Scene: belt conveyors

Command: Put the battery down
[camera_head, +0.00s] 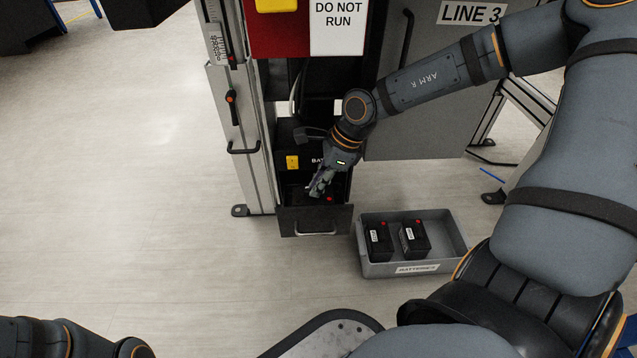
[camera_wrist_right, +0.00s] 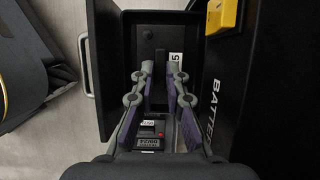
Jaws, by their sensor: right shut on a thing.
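My right gripper (camera_head: 318,186) reaches down into the open black battery drawer (camera_head: 296,222) at the foot of the machine. It is shut on a dark battery (camera_head: 327,199) with a red terminal, partly hidden by the fingers. In the right wrist view, the battery (camera_wrist_right: 150,140) shows red and white markings between the fingers (camera_wrist_right: 160,72). The drawer (camera_wrist_right: 108,60) surrounds them there. Whether the battery touches the drawer floor cannot be told. Of my left arm only a part shows at the bottom left; its gripper is out of view.
A grey crate (camera_head: 432,268) with two black batteries (camera_head: 414,238) stands on the floor right of the drawer. A yellow block (camera_head: 292,162) sits behind the drawer. A red panel with a "DO NOT RUN" sign (camera_head: 338,25) is above. The floor at left is clear.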

